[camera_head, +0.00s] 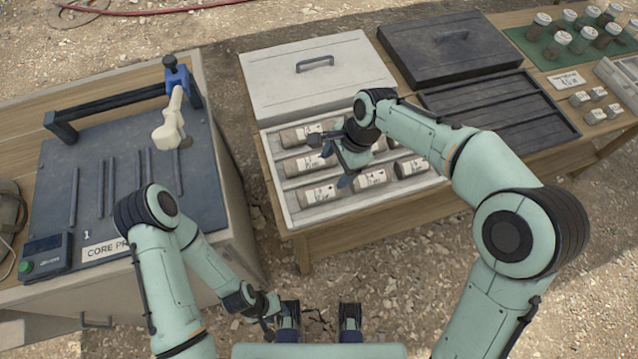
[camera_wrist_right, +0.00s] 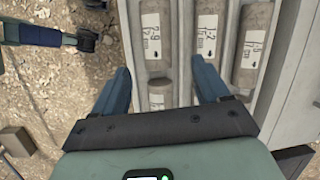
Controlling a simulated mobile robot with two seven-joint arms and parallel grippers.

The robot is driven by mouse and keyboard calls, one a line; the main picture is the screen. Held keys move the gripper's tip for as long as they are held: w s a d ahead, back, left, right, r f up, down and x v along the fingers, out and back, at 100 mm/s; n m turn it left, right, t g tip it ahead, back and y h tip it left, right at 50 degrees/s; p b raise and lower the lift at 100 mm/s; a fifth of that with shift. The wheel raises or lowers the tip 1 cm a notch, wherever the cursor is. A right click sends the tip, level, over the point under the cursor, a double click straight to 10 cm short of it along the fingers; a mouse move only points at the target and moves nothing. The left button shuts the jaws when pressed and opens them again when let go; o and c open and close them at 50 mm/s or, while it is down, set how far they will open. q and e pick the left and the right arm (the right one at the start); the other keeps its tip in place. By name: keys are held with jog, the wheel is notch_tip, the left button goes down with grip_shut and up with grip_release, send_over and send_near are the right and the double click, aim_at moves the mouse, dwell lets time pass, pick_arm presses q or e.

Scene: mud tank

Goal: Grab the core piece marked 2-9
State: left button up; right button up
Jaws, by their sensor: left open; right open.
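Several grey-brown cylindrical core pieces with white labels lie in rows in an open white tray (camera_head: 291,207). My right gripper (camera_head: 331,161) is open and empty over the tray's front left part. In the right wrist view its spread fingers (camera_wrist_right: 161,92) point at labelled cores. One core (camera_wrist_right: 152,30) lies ahead between the fingers, a second (camera_wrist_right: 206,32) ahead of the right finger, and a third (camera_wrist_right: 252,45) further right, its label seeming to end in 9. I cannot read which is 2-9. My left gripper (camera_head: 268,312) is open, low beside the left bench.
Jars (camera_head: 560,42) stand far right. Gravel ground lies between the tables.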

aim_at(321, 189)
jog(key=x, duration=0.8)
jog(key=b+x, duration=0.1)
jog(key=x, duration=0.3)
jog(key=shift+s+a+f, duration=0.1)
jog(key=shift+s+f, duration=0.15)
jog(key=shift+c, duration=0.2)
jog(key=shift+r, duration=0.1)
grip_shut()
